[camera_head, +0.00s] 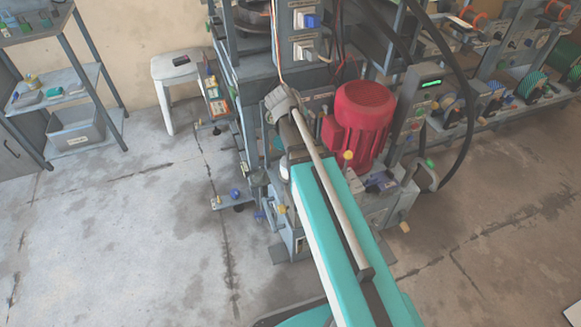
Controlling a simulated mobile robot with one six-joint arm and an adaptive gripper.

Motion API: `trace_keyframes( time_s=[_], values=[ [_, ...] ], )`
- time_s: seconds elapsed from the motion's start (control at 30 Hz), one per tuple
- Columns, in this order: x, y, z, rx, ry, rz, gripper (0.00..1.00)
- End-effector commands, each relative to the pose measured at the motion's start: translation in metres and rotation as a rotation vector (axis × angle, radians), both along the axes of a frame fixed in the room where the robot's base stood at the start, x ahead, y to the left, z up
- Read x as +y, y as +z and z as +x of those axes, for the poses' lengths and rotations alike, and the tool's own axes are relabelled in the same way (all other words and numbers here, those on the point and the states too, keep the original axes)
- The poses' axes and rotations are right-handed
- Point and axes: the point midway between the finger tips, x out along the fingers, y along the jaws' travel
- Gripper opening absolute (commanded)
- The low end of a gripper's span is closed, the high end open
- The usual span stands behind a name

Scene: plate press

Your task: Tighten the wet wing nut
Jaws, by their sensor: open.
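I cannot pick out a wet wing nut; no wetness shows on any fastener at this size. Several small coloured parts sit low on the machine: a blue one (235,193) on a low plate at its left, a yellow one (348,155) by the red motor, and another yellow one (405,227) at the lower right. My arm reaches from the bottom edge up to the machine, its grey wrist part (283,103) left of the red motor (364,120). My gripper's fingers do not show clearly; the arm hides much of the machine's front.
A white stool (180,68) stands left of the machine, and a shelf unit (64,84) with a grey bin (75,130) is at the far left. A dark hose (466,120) curves down at the right. Benches with coloured rolls line the back right. The left floor is clear.

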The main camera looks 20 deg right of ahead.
Motion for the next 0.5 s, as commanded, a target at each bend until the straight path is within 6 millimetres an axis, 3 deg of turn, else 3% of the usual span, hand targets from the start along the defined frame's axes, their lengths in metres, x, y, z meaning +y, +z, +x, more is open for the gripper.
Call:
trace_keyframes(
  time_s=[0.5],
  values=[
    [0.038, -0.038, -0.052, 0.083, -0.056, 0.198, 0.5]
  ],
)
